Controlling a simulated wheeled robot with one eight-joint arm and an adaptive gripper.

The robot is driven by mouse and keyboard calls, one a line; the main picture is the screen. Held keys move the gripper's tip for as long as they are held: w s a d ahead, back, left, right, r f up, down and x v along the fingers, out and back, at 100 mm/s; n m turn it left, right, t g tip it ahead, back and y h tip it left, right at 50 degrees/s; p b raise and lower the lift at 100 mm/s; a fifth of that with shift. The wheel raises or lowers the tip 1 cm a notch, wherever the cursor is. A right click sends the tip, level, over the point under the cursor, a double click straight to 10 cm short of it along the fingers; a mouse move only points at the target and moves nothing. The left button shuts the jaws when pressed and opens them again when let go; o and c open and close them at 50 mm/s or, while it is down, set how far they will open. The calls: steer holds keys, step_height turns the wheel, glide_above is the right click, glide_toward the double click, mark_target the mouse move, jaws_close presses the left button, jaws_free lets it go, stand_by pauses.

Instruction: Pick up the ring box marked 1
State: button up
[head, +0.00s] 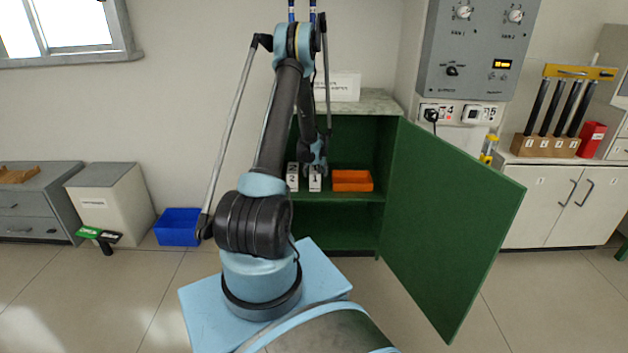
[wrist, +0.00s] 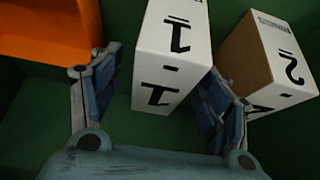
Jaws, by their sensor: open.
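The white ring box marked 1 (head: 315,180) stands on the upper shelf inside the green cabinet. In the wrist view the ring box marked 1 (wrist: 172,55) shows its digit on two faces and lies between my open fingers, nearer the right one. My gripper (wrist: 162,62) is open and holds nothing; I cannot tell whether a finger touches the box. In the head view my gripper (head: 318,160) is at the box's top and partly hidden by my arm. The box marked 2 (head: 292,178) stands just left of it; in the wrist view that box (wrist: 270,60) is beyond my right finger.
An orange bin (head: 352,181) sits right of the boxes on the same shelf. The green cabinet (head: 350,197) has its door (head: 450,225) swung open to the right. A blue bin (head: 178,227) stands on the floor at left. The lower shelf looks empty where visible.

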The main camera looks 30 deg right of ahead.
steer(key=shift+w+x, duration=0.15)
steer(key=shift+x, duration=1.25)
steer(key=shift+w+x, duration=0.15)
steer(key=shift+x, duration=1.25)
steer(key=shift+w+d+f, duration=0.2)
steer(key=shift+w+f, duration=0.1)
steer(key=shift+f, duration=0.15)
steer(key=c, duration=1.3)
